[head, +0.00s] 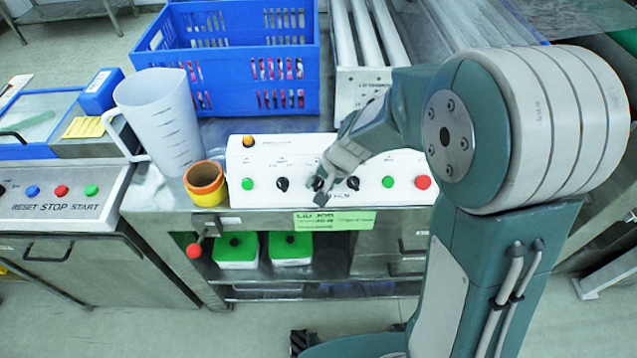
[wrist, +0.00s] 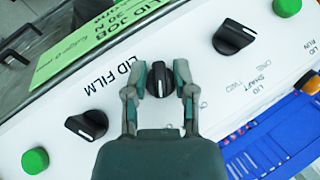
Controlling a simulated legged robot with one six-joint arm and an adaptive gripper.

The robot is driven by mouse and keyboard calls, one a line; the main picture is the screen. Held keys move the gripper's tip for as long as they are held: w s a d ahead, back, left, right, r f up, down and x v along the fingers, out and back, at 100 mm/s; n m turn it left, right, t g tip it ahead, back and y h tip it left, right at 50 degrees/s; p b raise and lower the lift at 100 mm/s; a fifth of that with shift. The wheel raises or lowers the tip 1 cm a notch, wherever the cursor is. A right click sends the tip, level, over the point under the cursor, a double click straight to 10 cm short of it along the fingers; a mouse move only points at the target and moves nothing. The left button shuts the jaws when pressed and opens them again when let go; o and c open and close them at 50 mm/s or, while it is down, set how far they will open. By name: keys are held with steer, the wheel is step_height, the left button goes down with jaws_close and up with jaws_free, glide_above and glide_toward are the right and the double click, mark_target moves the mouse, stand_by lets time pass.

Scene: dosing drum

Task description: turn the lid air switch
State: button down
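A black rotary knob (wrist: 158,80) on the white control panel sits between the fingers of my gripper (wrist: 160,78) in the wrist view. The fingers stand apart on either side of it with very narrow gaps; contact is unclear. The knob's ridge runs roughly along the fingers. Its label is mostly hidden by my gripper, so I cannot read whether it says lid air. In the head view my gripper (head: 328,188) reaches down over the middle of the panel (head: 300,152) and partly hides this knob.
Another black knob (wrist: 234,37) sits by the "LID SHAFT" label, and a third knob (wrist: 86,125) lies on the opposite side. The panel also has green buttons (head: 247,183) and a red button (head: 422,181). A yellow-orange cup (head: 206,185), white jug (head: 160,120) and blue crate (head: 235,60) stand nearby.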

steer(key=shift+w+r+h, duration=0.1)
steer(key=shift+w+h, duration=0.05)
steer(key=shift+h, duration=0.15)
steer(key=shift+n, duration=0.3)
steer(key=n+h, duration=0.2)
steer(key=h, duration=0.1)
steer(key=shift+a+r+g, duration=0.1)
steer(key=shift+a+g, duration=0.05)
steer(key=shift+g, duration=0.15)
steer(key=n+h, duration=0.4)
steer(key=h, duration=0.1)
steer(key=shift+n, duration=0.3)
steer(key=shift+h, duration=0.4)
steer(key=c, duration=0.7)
jaws_free()
steer(key=shift+a, duration=0.1)
